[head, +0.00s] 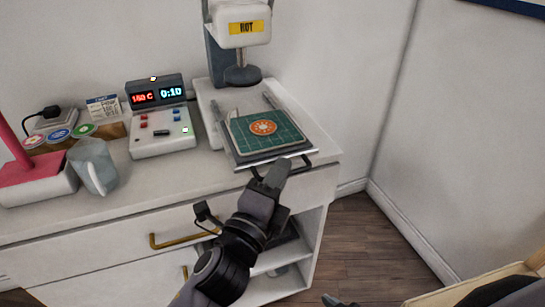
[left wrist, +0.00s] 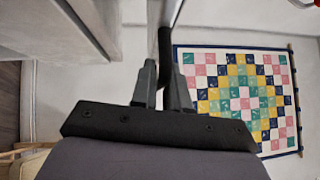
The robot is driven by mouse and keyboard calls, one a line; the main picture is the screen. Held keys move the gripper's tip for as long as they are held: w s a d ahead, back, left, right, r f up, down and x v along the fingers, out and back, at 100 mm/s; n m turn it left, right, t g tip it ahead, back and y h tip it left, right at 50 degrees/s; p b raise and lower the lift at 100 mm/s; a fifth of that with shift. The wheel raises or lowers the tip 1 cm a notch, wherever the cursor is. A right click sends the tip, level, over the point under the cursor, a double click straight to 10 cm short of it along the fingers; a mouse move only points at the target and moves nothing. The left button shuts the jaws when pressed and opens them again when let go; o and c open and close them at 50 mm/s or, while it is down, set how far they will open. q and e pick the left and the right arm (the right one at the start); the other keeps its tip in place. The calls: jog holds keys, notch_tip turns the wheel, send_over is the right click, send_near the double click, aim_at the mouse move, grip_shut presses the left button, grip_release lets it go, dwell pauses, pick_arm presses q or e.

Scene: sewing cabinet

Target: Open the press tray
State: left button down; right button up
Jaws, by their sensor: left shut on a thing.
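The press tray (head: 240,157) is a dark, flat plate with a green gridded mat (head: 290,131) and a round orange-and-white patch (head: 263,127) on it. It lies on the pale base of the press (head: 243,28), its front edge near the cabinet's front. A dark bar handle (head: 307,164) runs along the tray's front. My left gripper (head: 278,168) is shut on this handle. In the left wrist view the dark handle (left wrist: 164,50) passes between the two fingers. A dark tip at the head view's bottom edge may be my right gripper (head: 340,301).
A control box (head: 163,130) showing 0:10, a grey mug (head: 94,165) and a pink-and-white device (head: 40,180) stand left on the white cabinet (head: 100,232). A brass drawer handle (head: 172,240) sticks out below. Wooden floor is open at right.

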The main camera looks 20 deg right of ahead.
pick_arm(q)
jog(key=shift+s, duration=0.4)
jog(key=c, duration=1.3)
grip_release()
jog(key=shift+o, duration=0.2)
jog(key=v, duration=0.7)
jog(key=shift+p, duration=0.35)
jog(key=shift+s+f, duration=0.1)
